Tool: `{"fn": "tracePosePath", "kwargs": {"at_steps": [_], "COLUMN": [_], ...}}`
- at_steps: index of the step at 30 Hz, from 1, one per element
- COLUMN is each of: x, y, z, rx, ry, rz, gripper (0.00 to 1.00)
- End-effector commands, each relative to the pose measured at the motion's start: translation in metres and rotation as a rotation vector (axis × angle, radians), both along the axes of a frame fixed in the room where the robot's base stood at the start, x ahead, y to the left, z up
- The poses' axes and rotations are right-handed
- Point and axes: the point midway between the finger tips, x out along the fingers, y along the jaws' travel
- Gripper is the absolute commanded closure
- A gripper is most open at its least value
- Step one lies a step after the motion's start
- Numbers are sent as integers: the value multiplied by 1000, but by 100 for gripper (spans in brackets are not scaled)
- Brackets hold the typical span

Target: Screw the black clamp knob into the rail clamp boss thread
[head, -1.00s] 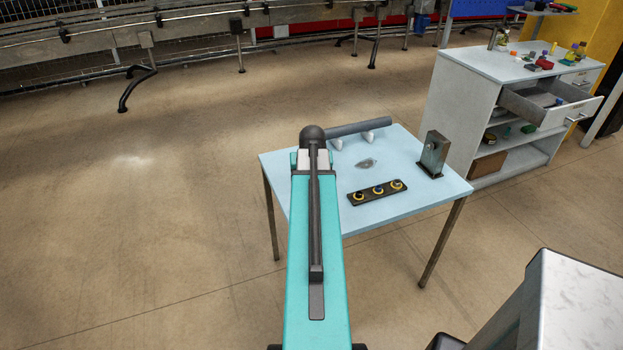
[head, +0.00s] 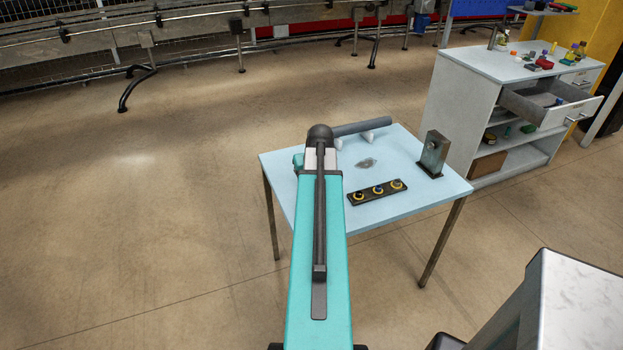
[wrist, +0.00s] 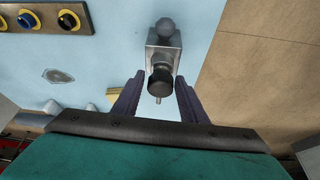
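A grey metal block (wrist: 163,48) with a rounded grey ball on top, seemingly the rail clamp, shows at the upper middle of the wrist view. A black knob (wrist: 160,82) with a short thin stud sits against its lower end in that picture; I cannot tell how deep any thread is engaged. My gripper (wrist: 158,84) is open, its two purple fingers on either side of the knob with a visible gap on each side. In the head view my arm hides the knob, the clamp and the fingers.
A black tray (head: 377,192) with yellow-ringed seats holding dark and blue pieces lies on the light-blue table (head: 410,205). An upright metal bracket (head: 433,155) stands right. A grey tube (head: 362,127) rests on white cradles at the back. A grey cabinet (head: 470,115) stands beyond.

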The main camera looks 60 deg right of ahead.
Motion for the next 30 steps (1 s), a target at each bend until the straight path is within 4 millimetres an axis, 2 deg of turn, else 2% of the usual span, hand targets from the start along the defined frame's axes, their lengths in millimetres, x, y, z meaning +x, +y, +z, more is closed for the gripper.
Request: {"fn": "tracePosePath", "kwargs": {"at_steps": [10, 21, 30], "x": [0, 0, 0], "y": [0, 0, 0], "z": [0, 0, 0], "rx": [0, 0, 0], "ry": [0, 0, 0], "rz": [12, 147, 154], "gripper": [61, 61, 61]}}
